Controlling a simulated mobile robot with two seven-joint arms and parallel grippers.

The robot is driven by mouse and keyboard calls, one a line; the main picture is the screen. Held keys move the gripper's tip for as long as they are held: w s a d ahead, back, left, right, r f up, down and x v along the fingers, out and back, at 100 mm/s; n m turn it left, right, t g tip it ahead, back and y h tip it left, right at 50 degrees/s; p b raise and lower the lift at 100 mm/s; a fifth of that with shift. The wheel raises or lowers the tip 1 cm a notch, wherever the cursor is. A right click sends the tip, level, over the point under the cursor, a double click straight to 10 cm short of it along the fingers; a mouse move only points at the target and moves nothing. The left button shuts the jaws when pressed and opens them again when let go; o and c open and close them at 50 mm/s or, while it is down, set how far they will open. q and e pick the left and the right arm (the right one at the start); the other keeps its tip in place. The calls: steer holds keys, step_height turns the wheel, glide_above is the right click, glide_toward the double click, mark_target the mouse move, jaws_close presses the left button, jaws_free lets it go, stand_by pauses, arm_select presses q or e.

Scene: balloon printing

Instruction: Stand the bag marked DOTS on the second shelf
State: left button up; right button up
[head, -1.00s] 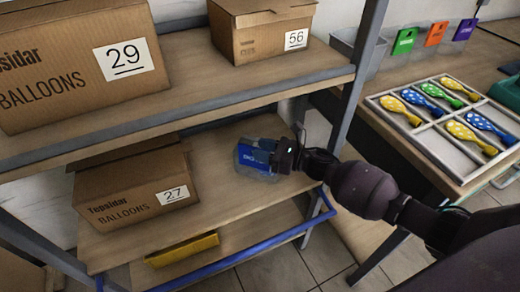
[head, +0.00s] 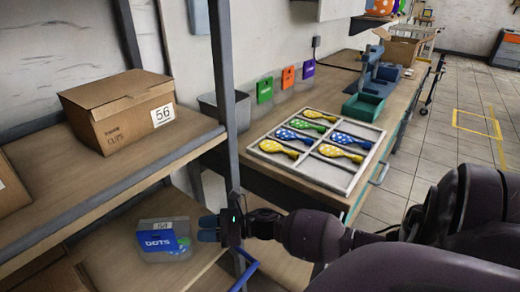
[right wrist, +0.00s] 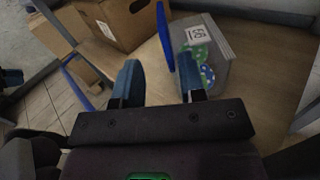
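The clear bag marked DOTS (head: 158,241), with a blue front panel, stands on the shelf (head: 111,241) below the one that holds box 56. In the right wrist view the bag (right wrist: 207,58) shows dotted green and blue balloons inside and a white number label. My right gripper (head: 209,229) is just right of the bag in the head view. In the right wrist view my right gripper (right wrist: 160,84) has its blue fingers spread, with nothing between them, and the bag is beyond the tips.
A carton marked 56 (head: 118,110) sits on the shelf above. A grey upright post (head: 224,100) and blue rail (head: 246,274) are close to my right gripper. A workbench to the right bears a divided tray (head: 268,157) of dotted balloons and a grey bin (head: 222,108).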

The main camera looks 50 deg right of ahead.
steer(key=s+a+f+n+h, duration=0.1)
steer(key=s+f+n+h, duration=0.2)
steer(key=s+n, duration=0.5)
steer(key=s+a+f+n+g+h, duration=0.1)
steer(key=s+f+n+h, duration=0.1)
steer(key=s+n+h, duration=0.3)
steer(key=s+a+f+n+g+h, duration=0.1)
steer(key=s+f+n+h, duration=0.2)
steer(key=s+n, duration=1)
steer(key=shift+a+f+n+h, duration=0.15)
steer(key=shift+f+n+h, duration=0.2)
steer(key=shift+n+h, duration=0.8)
steer(key=shift+n+y, duration=0.35)
steer(key=shift+n, duration=0.1)
